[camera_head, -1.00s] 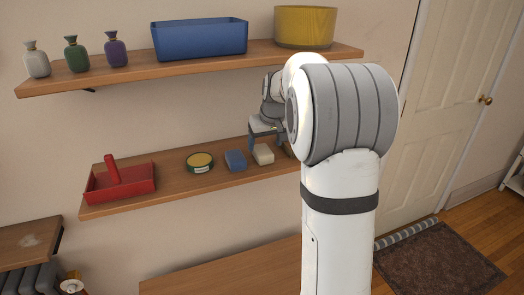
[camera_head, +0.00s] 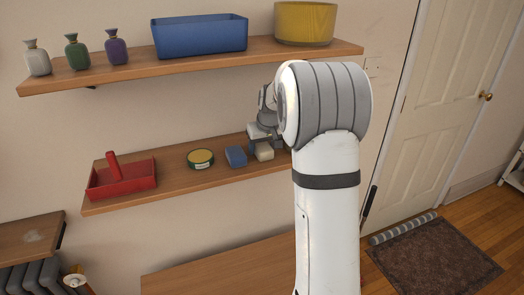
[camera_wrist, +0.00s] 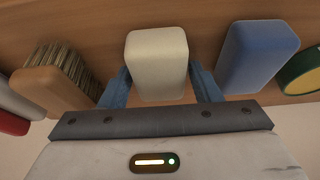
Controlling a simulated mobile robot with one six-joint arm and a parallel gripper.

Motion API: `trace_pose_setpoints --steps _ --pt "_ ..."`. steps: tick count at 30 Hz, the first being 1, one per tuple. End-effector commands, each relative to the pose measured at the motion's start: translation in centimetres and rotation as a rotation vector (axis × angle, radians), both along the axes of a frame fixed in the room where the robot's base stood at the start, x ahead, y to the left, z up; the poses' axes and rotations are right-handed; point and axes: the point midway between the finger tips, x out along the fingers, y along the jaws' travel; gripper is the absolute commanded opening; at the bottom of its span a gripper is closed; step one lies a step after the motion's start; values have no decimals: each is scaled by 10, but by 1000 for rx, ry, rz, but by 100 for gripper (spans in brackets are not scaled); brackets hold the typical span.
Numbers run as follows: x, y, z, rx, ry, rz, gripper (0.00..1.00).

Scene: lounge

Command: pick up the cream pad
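The cream pad (camera_wrist: 158,62) is a small rounded block on the lower shelf. In the wrist view it lies between the two blue fingers of my gripper (camera_wrist: 160,88), one on each side. A narrow gap seems to show beside the pad, so the fingers look open around it. In the head view the cream pad (camera_head: 264,151) shows right of the blue pad, with my gripper (camera_head: 262,138) just above and behind it. My arm hides part of the gripper there.
The blue pad (camera_wrist: 258,54) stands close on the right in the wrist view, with a round yellow-topped tin (camera_wrist: 302,74) beyond. A wooden brush (camera_wrist: 56,78) stands close on the left. The upper shelf (camera_head: 190,64) is above, and a red caddy (camera_head: 122,180) is at the lower shelf's left end.

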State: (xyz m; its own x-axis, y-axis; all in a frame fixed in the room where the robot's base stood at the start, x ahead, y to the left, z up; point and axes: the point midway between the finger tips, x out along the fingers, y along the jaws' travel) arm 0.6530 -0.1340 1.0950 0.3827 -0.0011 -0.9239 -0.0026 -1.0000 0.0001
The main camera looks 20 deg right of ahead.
Motion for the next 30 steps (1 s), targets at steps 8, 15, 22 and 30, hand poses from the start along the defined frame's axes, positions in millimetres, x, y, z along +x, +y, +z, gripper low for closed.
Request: trace_pose_setpoints --steps 8,15,22,30 --pt "0 0 0 0 0 -1 34" --pt "0 -1 0 0 0 -1 21" --pt "0 -1 4 -1 -1 -1 21" --pt "0 -1 35 -2 -5 -1 21"
